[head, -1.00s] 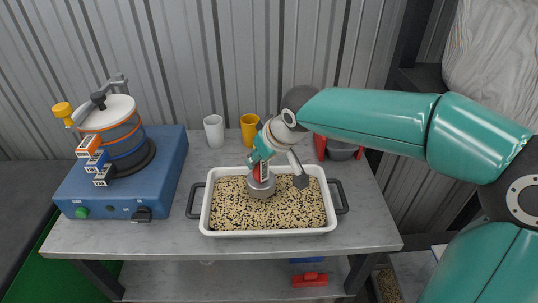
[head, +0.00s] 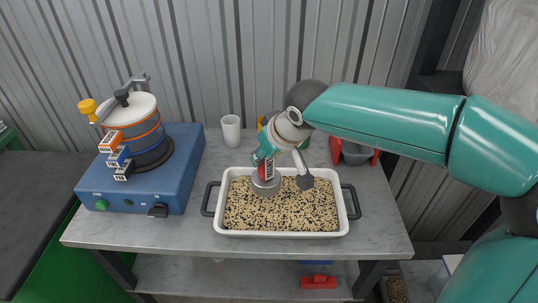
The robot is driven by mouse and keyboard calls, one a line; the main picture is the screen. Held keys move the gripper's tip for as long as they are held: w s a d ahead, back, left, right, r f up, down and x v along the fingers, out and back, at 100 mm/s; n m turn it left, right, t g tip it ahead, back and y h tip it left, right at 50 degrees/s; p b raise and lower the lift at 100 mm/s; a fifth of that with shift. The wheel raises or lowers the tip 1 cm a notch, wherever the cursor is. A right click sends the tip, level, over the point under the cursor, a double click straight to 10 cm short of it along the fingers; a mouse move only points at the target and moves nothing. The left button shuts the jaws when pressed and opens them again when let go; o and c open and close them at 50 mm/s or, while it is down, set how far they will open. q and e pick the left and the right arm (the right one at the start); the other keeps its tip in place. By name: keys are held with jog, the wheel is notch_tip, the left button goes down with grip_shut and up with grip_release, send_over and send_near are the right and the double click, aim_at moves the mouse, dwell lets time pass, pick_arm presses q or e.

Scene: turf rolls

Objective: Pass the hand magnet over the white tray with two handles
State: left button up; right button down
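The white tray (head: 229,231) with two dark handles stands on the grey table, filled with a layer of black and pale yellow grains. My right gripper (head: 267,165) comes in from the right and is shut on the hand magnet (head: 266,184), a round grey disc with a red handle. The magnet is over the left-middle part of the tray, low at the grains; I cannot tell whether it touches them. One grey finger part of the gripper hangs free to the right of the magnet. My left gripper is not in view.
A blue machine (head: 150,197) with a stacked drum (head: 137,131) stands left of the tray. A white cup (head: 231,130) and a partly hidden yellow cup are behind it. A grey bowl in a red holder (head: 357,152) is behind right. A red object (head: 318,282) lies on the shelf below.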

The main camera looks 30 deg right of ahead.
jog(key=shift+r+p, duration=1.85)
jog(key=shift+r, duration=0.85)
